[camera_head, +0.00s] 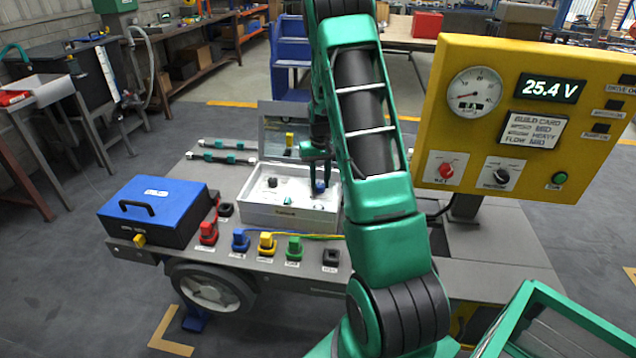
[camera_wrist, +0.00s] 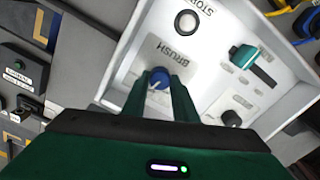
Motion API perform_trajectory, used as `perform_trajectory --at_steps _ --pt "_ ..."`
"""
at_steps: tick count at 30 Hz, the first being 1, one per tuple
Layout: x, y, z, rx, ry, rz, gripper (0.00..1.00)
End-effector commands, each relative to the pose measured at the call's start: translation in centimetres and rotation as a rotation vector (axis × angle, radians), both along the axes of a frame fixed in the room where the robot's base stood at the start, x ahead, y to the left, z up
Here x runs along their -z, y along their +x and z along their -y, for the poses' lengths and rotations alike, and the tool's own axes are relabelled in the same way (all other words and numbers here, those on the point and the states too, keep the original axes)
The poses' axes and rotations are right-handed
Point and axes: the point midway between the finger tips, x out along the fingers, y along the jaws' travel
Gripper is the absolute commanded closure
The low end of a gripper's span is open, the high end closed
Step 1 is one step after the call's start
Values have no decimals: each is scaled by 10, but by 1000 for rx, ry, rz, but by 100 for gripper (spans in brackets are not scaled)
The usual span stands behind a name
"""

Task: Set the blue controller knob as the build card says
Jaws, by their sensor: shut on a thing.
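The blue knob (camera_wrist: 158,79) sits on a white controller box (camera_head: 280,217), beside the printed word BRUSH. In the wrist view my gripper (camera_wrist: 160,88) has one finger on each side of the knob and is shut on it. The knob shows a pale pointer mark, but the setting it points to is hidden or too small to read. In the head view the gripper (camera_head: 319,174) reaches down to the blue knob (camera_head: 320,187) at the box's right side. The build card (camera_head: 533,130) is on the yellow panel; its lines are blurred, one seeming to read HEAVY and another FLOW MED.
The box also carries a green slider (camera_wrist: 243,56), a dark knob (camera_wrist: 231,118) and a round white STOP button (camera_wrist: 185,22). A raised lid (camera_head: 284,128) stands behind it. A blue case (camera_head: 153,211) and several coloured connectors are to the left and front.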

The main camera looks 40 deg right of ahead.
Motion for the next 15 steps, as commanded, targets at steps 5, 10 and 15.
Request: perform_trajectory --at_steps 5,10,15 --pt "-1 1 1 164 -1 4 96" --pt "-1 1 0 311 -1 4 96" --pt "-1 2 0 432 -1 4 96"
